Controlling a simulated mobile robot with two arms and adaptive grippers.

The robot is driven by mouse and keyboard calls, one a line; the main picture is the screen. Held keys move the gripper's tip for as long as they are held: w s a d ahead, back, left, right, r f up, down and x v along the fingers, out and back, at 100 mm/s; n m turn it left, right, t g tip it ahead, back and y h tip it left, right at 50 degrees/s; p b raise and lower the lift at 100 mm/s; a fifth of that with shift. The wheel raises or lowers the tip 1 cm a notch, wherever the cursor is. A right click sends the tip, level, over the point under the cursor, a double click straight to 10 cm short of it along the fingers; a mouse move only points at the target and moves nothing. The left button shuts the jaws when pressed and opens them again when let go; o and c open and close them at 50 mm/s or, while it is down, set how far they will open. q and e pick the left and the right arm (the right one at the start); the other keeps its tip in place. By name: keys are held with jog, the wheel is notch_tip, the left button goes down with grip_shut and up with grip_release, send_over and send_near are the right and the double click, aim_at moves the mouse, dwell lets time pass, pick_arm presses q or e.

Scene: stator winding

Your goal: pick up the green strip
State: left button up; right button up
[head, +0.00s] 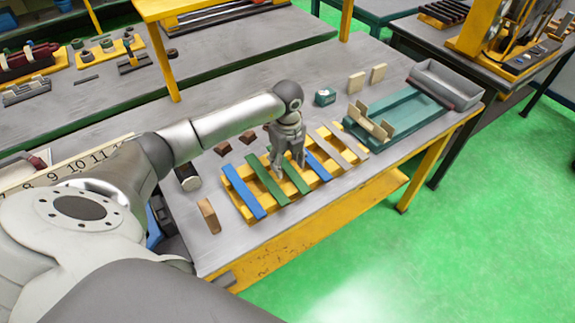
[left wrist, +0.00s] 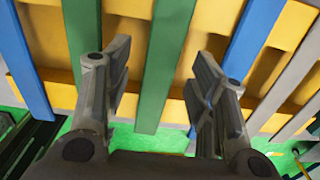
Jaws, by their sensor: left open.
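Two green strips lie side by side across a yellow slotted rack (head: 237,200): a left one (head: 266,180) and a right one (head: 295,181). My left gripper (head: 289,168) is over the rack, pointing down, with its jaws apart and empty. In the left wrist view the right green strip (left wrist: 164,75) runs between the two fingers of the gripper (left wrist: 158,65). The left green strip (left wrist: 83,25) passes behind the left finger there. I cannot tell how far the fingertips are above the rack. My right gripper is not in view.
Blue strips flank the green ones, at left (head: 243,192) and right (head: 317,163), with pale strips (head: 341,148) beyond. A teal fixture (head: 400,115) and a grey bin (head: 445,83) stand farther right. A tan block (head: 208,215) lies near the table's front edge.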

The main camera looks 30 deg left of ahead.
pick_arm(q)
grip_shut()
jog(key=shift+r, duration=0.1)
dwell(0.3)
